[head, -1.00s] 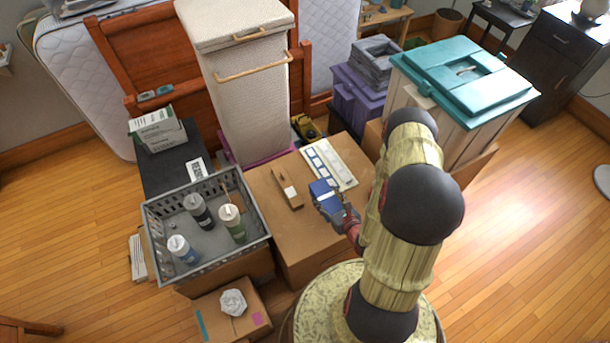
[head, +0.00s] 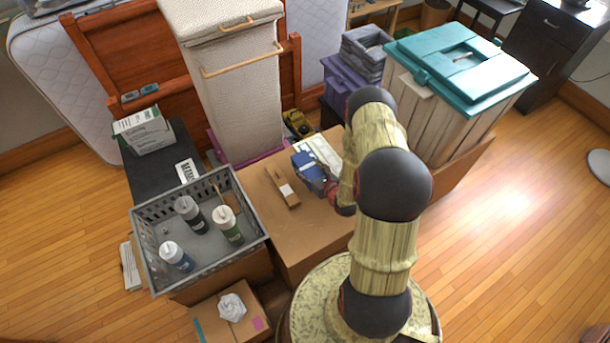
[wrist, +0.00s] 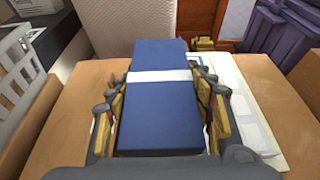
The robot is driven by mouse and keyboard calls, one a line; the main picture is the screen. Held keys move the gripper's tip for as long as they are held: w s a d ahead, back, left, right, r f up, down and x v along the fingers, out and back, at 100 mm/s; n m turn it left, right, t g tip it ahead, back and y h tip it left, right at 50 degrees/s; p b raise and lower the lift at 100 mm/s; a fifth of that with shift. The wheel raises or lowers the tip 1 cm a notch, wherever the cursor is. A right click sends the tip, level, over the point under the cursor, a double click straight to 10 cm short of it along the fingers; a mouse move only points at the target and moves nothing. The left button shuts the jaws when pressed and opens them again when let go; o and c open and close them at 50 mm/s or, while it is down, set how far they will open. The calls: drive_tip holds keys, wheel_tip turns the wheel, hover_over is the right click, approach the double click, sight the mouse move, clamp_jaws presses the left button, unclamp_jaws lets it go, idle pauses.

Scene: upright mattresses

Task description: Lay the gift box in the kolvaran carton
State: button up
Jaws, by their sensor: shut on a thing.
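The gift box is a blue block (head: 306,166) with a white band, seen close in the wrist view (wrist: 160,110). My gripper (head: 322,180) is shut on it, with a finger on each side of the box in the wrist view (wrist: 162,95). The box is above the top of a large brown cardboard carton (head: 310,230), near a white panel (head: 322,148) that it partly covers. I see no readable name on any carton, so I cannot tell which is the kolvaran one. A smaller carton (head: 252,322) sits at the front with crumpled white paper on it.
A brown wooden piece (head: 283,187) lies on the large carton. A tall woven hamper (head: 230,90) rises behind. A teal-lidded bin (head: 440,110) is at right, purple crates (head: 345,85) behind. Wooden floor is free at right.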

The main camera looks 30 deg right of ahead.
sight(305, 168)
drive_tip(key=w+f, duration=0.1)
drive_tip(key=w+f+b, duration=0.1)
drive_tip(key=w+f, duration=0.1)
drive_tip(key=shift+d+f, duration=0.3)
drive_tip(key=shift+d, duration=0.05)
drive_tip(key=shift+w+f+b, duration=0.15)
drive_tip(key=shift+f+b, duration=0.95)
drive_tip(key=shift+f, duration=0.55)
drive_tip(key=shift+f, duration=0.1)
drive_tip(key=o, duration=1.4)
drive_tip(key=shift+f, duration=0.1)
drive_tip(key=shift+o, duration=0.2)
